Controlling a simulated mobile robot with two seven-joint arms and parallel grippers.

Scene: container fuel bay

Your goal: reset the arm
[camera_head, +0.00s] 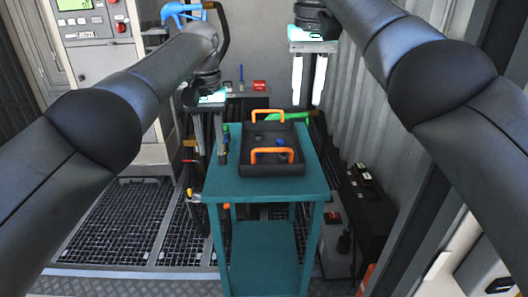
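My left arm reaches in from the left, and its gripper (210,135) hangs down beside the left edge of the teal table. Its two fingers are apart with nothing seen between them. My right arm reaches in from the upper right. Its gripper (309,82) points down beyond the table's far right corner, near the corrugated wall. Its two pale fingers are apart and empty.
A teal table (262,189) stands in the middle, carrying a black tray (271,169) with orange handles. A green item (284,118) lies behind it. A blue nozzle (181,12) hangs upper left by a grey cabinet (105,62). Dark cases (365,208) stand right, by the corrugated wall (362,110).

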